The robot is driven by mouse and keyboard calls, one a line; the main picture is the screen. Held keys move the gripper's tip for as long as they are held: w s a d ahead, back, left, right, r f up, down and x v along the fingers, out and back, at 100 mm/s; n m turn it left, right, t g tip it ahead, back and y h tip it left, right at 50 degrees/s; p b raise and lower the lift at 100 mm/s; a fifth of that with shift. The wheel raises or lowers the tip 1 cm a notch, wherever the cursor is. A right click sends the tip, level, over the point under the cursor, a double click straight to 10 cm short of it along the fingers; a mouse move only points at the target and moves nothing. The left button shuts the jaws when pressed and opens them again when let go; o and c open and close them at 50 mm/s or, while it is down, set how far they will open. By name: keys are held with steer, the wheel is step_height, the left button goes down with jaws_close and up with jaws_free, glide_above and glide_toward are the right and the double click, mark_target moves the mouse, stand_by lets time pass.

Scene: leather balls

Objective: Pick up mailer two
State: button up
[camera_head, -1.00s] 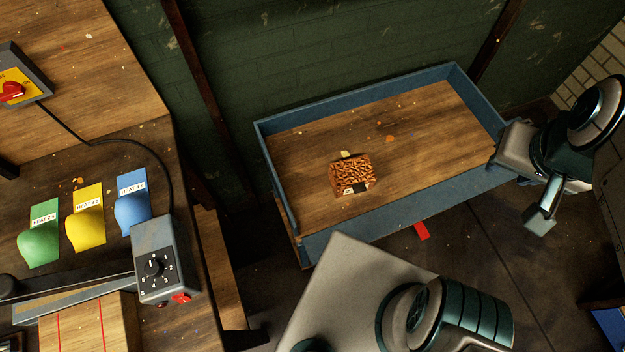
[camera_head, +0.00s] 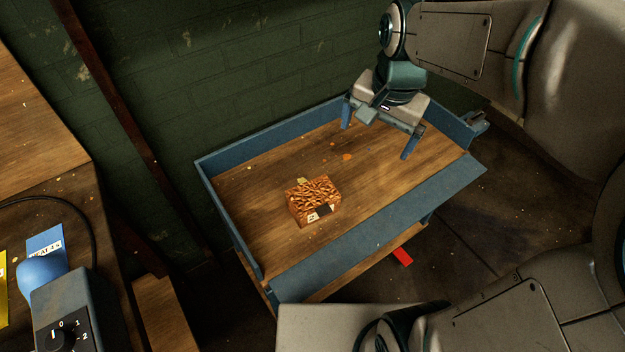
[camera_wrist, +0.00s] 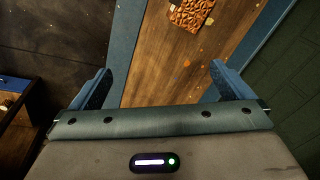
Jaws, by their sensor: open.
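A small box with a brown, wavy-patterned top (camera_head: 314,194) lies on the wooden bed of a blue-rimmed trolley (camera_head: 350,253), left of its middle. The box also shows at the top of the wrist view (camera_wrist: 190,14). My gripper (camera_head: 377,142) is open and empty above the right part of the trolley bed. Its two blue fingers are spread wide, to the right of the box and apart from it. In the wrist view the gripper (camera_wrist: 160,88) has bare wood between its fingers.
A red piece (camera_head: 402,257) shows below the trolley's near side. The bed around the box is clear apart from small flecks.

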mark_target(328, 187)
steer(key=w+a+f+m+b, duration=0.2)
steer(key=w+f+b, duration=0.1)
steer(key=f, duration=0.4)
steer(key=w+a+f+m+g+b, duration=0.1)
steer(key=w+a+f+m+b, duration=0.1)
steer(key=f+b, duration=0.4)
steer(key=w+a+f+m+b, duration=0.2)
steer(key=w+a+f+b, duration=0.1)
steer(key=w+f+b, duration=0.2)
steer(key=shift+a+f+g+h, duration=0.2)
steer(key=shift+f+g+h, duration=0.15)
steer(key=shift+f, duration=0.95)
step_height(328, 187, down, 8)
steer(key=b, duration=0.2)
steer(key=shift+s+f+b, duration=0.1)
steer(key=shift+f+b, duration=0.05)
steer(key=shift+b, duration=0.15)
steer(key=f, duration=0.1)
steer(key=f+b, duration=0.1)
steer(key=f, duration=0.1)
steer(key=f+b, duration=0.1)
steer(key=f, duration=0.1)
steer(key=shift+s+a+f, duration=0.15)
steer(key=shift+s+a, duration=0.1)
steer(key=shift+a, duration=0.1)
steer(key=c, duration=1)
